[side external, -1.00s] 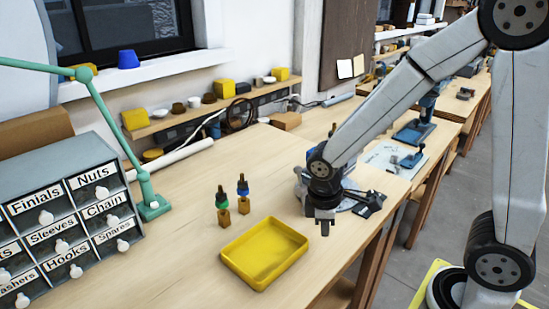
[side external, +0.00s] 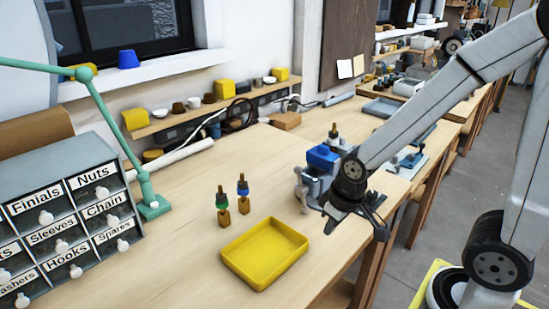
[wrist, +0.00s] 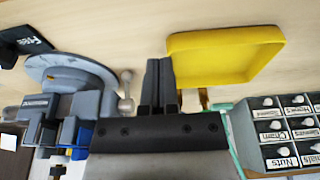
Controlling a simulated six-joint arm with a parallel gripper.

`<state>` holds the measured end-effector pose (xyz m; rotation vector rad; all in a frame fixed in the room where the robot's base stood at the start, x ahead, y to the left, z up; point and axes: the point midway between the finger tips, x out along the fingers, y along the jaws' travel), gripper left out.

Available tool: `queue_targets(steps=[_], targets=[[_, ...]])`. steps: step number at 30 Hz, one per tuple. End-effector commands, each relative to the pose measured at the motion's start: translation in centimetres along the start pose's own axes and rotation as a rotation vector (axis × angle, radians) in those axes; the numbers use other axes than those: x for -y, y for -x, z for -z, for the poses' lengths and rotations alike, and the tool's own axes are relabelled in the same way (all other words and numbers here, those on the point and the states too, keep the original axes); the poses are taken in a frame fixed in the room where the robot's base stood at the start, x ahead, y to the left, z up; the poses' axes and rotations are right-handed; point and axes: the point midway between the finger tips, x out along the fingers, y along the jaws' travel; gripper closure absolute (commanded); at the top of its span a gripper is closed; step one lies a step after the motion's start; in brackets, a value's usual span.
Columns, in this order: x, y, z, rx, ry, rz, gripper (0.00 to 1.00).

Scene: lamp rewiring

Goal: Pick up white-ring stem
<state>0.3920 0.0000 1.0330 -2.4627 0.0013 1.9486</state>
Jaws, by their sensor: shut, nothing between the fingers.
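My gripper (side external: 331,224) is shut and empty, tilted above the bench to the right of the yellow tray. Its dark fingers sit together in the wrist view (wrist: 160,75). A green-ring stem (side external: 222,206) and a blue-ring stem (side external: 243,194) stand upright on brass bases left of the gripper.
The yellow tray (side external: 232,263) looks empty; it also shows in the wrist view (wrist: 170,49). A labelled drawer cabinet (side external: 127,218) and green lamp (side external: 145,190) are at left. Bench between stems and vise is clear.

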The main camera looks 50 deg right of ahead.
Motion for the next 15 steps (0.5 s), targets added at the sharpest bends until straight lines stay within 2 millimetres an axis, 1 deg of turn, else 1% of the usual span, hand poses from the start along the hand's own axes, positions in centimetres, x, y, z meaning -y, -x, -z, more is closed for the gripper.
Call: queue_targets(steps=[6, 8, 9, 11, 12, 14, 15], targets=[[0.00, 0.00, 0.01, 0.000, 0.001, 0.000, 1.00], [0.00, 0.00, 0.01, 0.001, 0.001, 0.000, 0.81], [0.00, 0.00, 0.01, 0.001, 0.001, 0.000, 0.68], [0.00, -0.01, 0.01, 0.001, 0.001, 0.000, 0.49], [0.00, 0.00, 0.01, 0.001, 0.001, 0.000, 0.36], [0.00, 0.00, 0.01, 0.001, 0.001, 0.000, 0.17], [0.00, 0.00, 0.01, 0.001, 0.001, 0.000, 0.10]])
